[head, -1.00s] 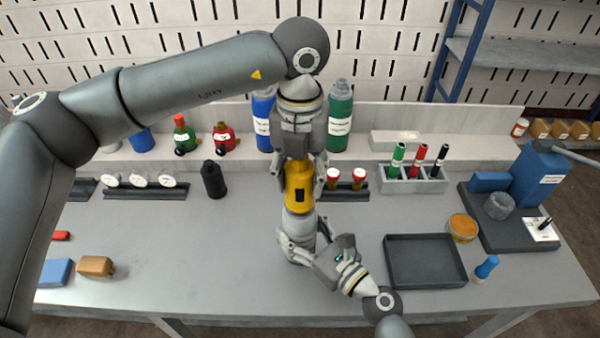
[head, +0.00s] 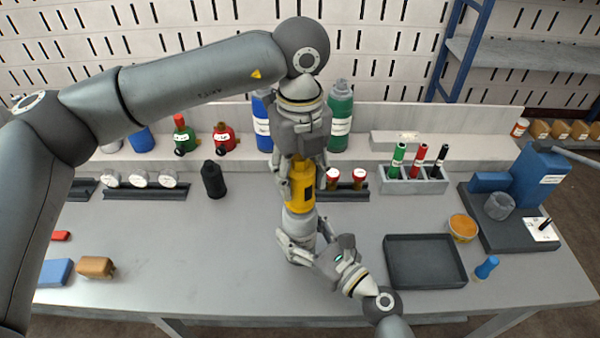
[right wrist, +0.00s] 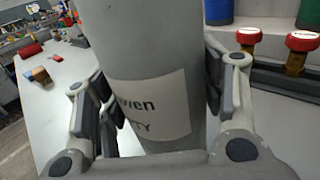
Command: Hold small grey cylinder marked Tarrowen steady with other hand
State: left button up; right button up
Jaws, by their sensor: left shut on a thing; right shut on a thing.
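The small grey cylinder (head: 299,223) stands upright on the bench near its middle. In the right wrist view the grey cylinder (right wrist: 150,45) fills the centre; its white label is partly readable, ending in "wen" and "TY". My right gripper (head: 305,242) is shut on the cylinder low on its body, one finger on each side, as the right wrist view (right wrist: 158,100) also shows. A yellow tool (head: 298,195) with a dark patch sits on top of the cylinder. My left gripper (head: 302,172) is above, pointing down, shut on the yellow tool. The joint between tool and cylinder is not clear.
A dark empty tray (head: 425,262) lies to the right, with a blue-handled item (head: 487,267) beside it. A black bottle (head: 213,180) stands left. Red-topped fittings (head: 359,175) sit in a rack close behind. The bench front left of centre is clear.

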aim_at(300, 156)
pick_arm(q)
jog(key=shift+n, duration=0.4)
jog(key=shift+n, duration=0.7)
jog(key=o, duration=0.6)
jog(key=c, duration=0.8)
jog(key=shift+r, duration=0.1)
jog(key=shift+r, duration=1.6)
jog(key=shift+r, duration=1.65)
